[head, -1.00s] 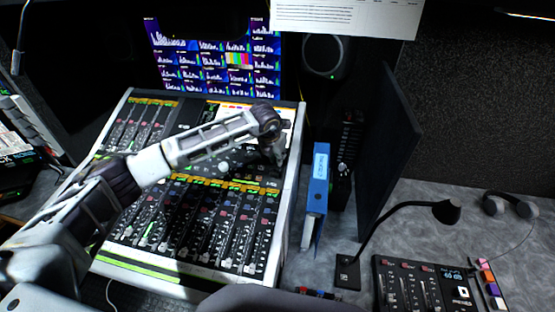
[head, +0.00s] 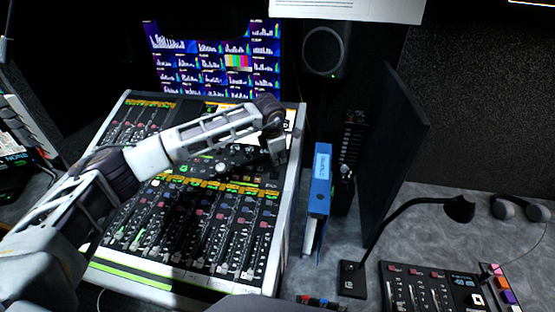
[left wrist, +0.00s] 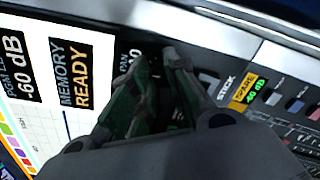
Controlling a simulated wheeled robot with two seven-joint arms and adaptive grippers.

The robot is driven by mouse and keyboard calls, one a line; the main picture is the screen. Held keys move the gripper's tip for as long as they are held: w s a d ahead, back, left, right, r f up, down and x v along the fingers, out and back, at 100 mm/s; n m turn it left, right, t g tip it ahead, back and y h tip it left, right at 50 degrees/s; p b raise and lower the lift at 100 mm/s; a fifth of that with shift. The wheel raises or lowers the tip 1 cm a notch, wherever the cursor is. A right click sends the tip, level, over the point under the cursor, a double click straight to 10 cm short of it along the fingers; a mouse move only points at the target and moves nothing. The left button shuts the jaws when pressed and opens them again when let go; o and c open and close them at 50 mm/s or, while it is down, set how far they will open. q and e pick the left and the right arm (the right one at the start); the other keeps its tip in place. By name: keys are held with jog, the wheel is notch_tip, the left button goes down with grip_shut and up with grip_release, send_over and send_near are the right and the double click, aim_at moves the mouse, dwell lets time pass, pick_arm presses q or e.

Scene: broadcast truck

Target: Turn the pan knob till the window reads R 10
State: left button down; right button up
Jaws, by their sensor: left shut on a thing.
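The mixing console (head: 180,283) has a white frame and rows of faders and knobs. My left gripper (head: 277,155) points down at the console's upper right part. In the left wrist view its two fingers (left wrist: 172,62) are closed in on the pan knob, which they hide almost wholly. Beside the fingertips is a dark pan window (left wrist: 132,56). Part of its label and a "0" show; the rest is covered, so I cannot read the full value.
A "MEMORY READY" panel (left wrist: 80,75) and a "SPARE" strip (left wrist: 249,92) flank the fingers. A blue binder (head: 318,205) stands right of the console. A gooseneck microphone (head: 400,210) and a small control panel (head: 425,290) are farther right.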

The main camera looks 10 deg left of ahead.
pick_arm(q)
jog(key=shift+m, duration=0.4)
jog(key=c, duration=1.4)
grip_release()
jog(key=shift+o, duration=0.2)
jog(key=v, duration=1.2)
